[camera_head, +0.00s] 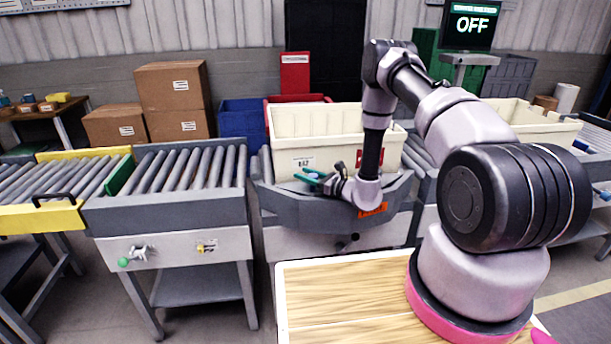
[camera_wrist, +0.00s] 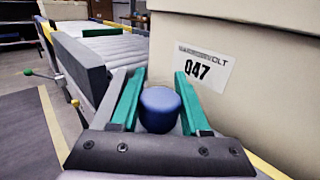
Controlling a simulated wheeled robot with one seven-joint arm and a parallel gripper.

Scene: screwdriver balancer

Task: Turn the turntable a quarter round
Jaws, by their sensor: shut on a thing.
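The grey turntable (camera_head: 290,208) stands in the middle of the head view, between roller conveyors. A cream tote (camera_head: 345,125) labelled 047 sits on it. The tote's wall (camera_wrist: 260,70) also fills the right of the wrist view. My gripper (camera_head: 310,177) is low at the turntable's near side, in front of the tote. In the wrist view its green fingers (camera_wrist: 160,85) stand on either side of a blue round knob (camera_wrist: 160,110), shut on it. The knob is hard to make out in the head view, and the rollers under the tote are mostly hidden.
A roller conveyor (camera_head: 180,170) with a green plate (camera_head: 119,175) lies left, beside a yellow-ended section (camera_head: 42,216). Another cream tote (camera_head: 525,118) stands right, partly behind my arm. A sign (camera_head: 472,24) reads OFF. A wooden tabletop (camera_head: 340,300) is in front.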

